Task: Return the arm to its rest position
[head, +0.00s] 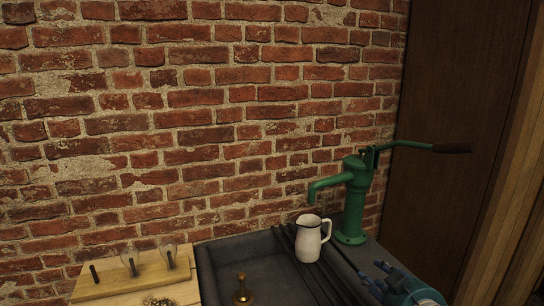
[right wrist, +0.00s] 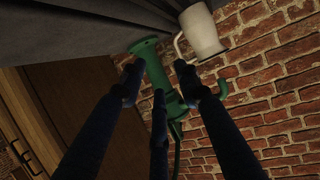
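My right gripper (head: 376,280) is at the lower right of the head view, with its blue fingers spread apart and nothing held between them. In the right wrist view its dark fingers (right wrist: 158,80) reach up from the bottom, apart and empty. The green hand pump (head: 354,200) and the white jug (head: 308,242) stand beyond the gripper, apart from it in the head view. In the right wrist view the pump (right wrist: 154,66) and the jug (right wrist: 203,32) show tilted behind the fingers. My left gripper is not in view.
A dark sink (head: 220,263) lies at the bottom centre, with a brass piece (head: 242,292) at its front. A wooden rack (head: 110,282) with pegs and clear glass pieces is at the lower left. A brick wall (head: 190,120) closes the back; a dark wooden panel (head: 455,90) is at right.

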